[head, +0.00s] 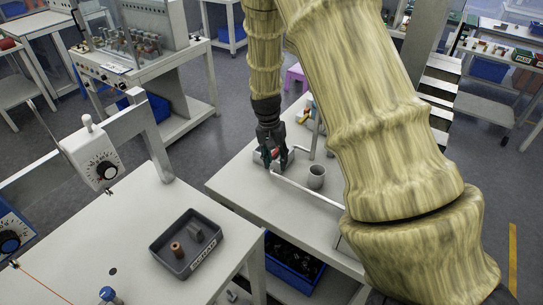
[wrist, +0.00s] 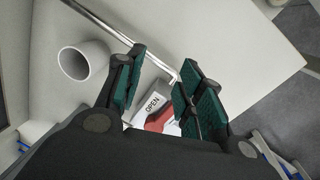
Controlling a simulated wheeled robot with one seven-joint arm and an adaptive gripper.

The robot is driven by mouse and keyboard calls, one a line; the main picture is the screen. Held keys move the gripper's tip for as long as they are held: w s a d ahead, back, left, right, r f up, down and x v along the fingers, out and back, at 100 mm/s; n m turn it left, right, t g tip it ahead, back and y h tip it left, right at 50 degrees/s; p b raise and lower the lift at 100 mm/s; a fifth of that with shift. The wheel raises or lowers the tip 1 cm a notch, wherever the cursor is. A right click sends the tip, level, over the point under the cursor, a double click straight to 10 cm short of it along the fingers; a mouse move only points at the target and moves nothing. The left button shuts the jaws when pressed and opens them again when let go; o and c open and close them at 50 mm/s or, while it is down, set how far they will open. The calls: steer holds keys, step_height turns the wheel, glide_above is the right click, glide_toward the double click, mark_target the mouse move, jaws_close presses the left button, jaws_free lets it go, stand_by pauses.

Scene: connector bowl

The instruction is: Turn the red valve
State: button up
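The red valve (wrist: 160,121) shows in the wrist view as a small red piece low between my fingers, beside a light tag marked OPEN (wrist: 152,104). My fingers and palm hide part of it. In the head view a bit of its red (head: 276,153) shows at my gripper (head: 273,163), which is low over the near workbench. In the wrist view my gripper (wrist: 164,72) has its green finger pads apart, with a clear gap between them. The red piece lies within this gap, nearer the right finger; I cannot tell whether they touch.
A grey cup (head: 316,176) stands right of my gripper; it also shows in the wrist view (wrist: 84,62). A thin metal pipe (head: 305,189) runs along the bench close by. A dark tray (head: 187,242) sits on the left table. The bench's front left is clear.

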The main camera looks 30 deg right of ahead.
mark_target(275, 152)
steer(key=w+d+r+m+t+b, duration=0.1)
steer(key=w+d+r+m+b, duration=0.15)
steer(key=w+d+r, duration=0.4)
steer(key=shift+m+y, duration=0.4)
steer(key=shift+m, duration=0.05)
steer(key=shift+w+a+f+p, duration=0.25)
steer(key=shift+f+p, duration=0.45)
steer(key=shift+f, duration=1.05)
steer(key=shift+w+a+f+p, duration=0.25)
steer(key=shift+f+p, duration=0.4)
steer(key=shift+f, duration=1.1)
steer(key=shift+w+a+f+p, duration=0.2)
steer(key=shift+f+p, duration=0.5)
steer(key=shift+f, duration=1.05)
steer(key=shift+s+a, duration=0.1)
steer(key=c, duration=0.8)
steer(key=shift+r, duration=0.15)
jaws_close()
